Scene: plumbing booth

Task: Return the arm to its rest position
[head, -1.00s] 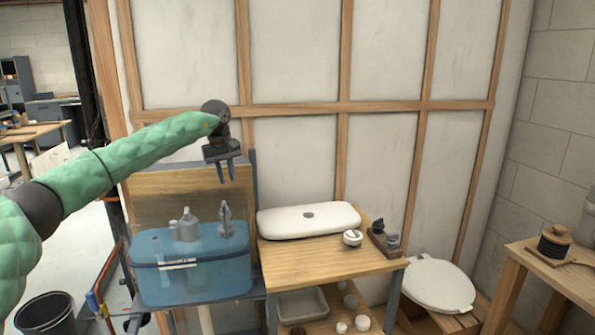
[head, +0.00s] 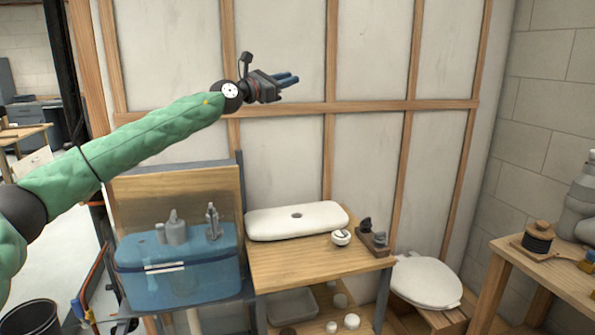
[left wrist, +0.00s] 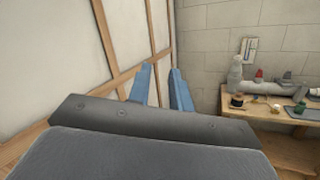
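My left arm (head: 130,140), in a green quilted cover, reaches in from the left in the head view. My left gripper (head: 292,80) is at its end, in front of the panelled wall and high above the bench. Its blue fingers point to the right and slightly away. In the left wrist view the two fingers (left wrist: 162,80) stand apart with a gap between them and nothing in it. My right gripper is not in view.
A side table (head: 555,275) stands at the right. The air around the gripper is clear.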

